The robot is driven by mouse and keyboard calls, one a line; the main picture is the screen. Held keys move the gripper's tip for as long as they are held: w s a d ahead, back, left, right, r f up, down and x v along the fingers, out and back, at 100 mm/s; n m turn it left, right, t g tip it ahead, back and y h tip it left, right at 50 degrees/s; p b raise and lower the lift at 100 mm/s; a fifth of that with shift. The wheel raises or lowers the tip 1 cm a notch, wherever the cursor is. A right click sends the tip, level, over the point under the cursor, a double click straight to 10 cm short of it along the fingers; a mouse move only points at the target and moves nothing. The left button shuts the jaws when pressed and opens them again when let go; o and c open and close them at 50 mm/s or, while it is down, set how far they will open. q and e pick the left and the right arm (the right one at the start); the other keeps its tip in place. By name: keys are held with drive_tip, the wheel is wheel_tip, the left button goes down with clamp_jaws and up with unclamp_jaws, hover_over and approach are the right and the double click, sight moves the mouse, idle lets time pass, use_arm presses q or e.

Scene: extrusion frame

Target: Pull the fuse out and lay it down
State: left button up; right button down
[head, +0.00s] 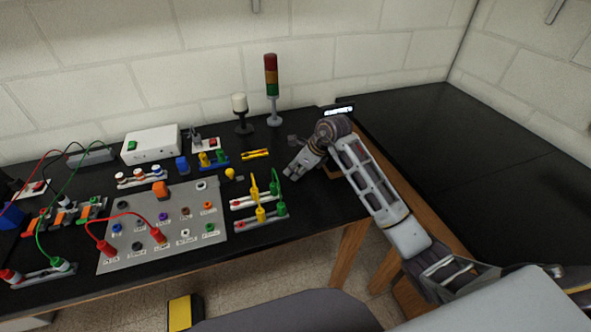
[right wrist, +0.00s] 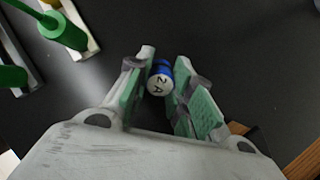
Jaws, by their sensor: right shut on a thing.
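The fuse (right wrist: 160,78) is a small cylinder with a blue side and a white end marked "2 A". My right gripper (right wrist: 158,75) is shut on it, with the fuse between the green-lined fingers and the white end towards the wrist camera. In the head view my right gripper (head: 291,172) is over the black table, right of the plug-in blocks; the fuse is too small to make out there. I cannot tell whether the fuse touches the table. The left gripper is not in view.
A grey socket panel (head: 185,246) with a red lead lies left. A signal tower (head: 272,90) stands behind. Bare black tabletop (head: 325,200) lies around the gripper.

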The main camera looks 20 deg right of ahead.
drive_tip(key=c, duration=1.2)
unclamp_jaws()
drive_tip(key=shift+r, duration=0.1)
drive_tip(key=shift+v, duration=5.95)
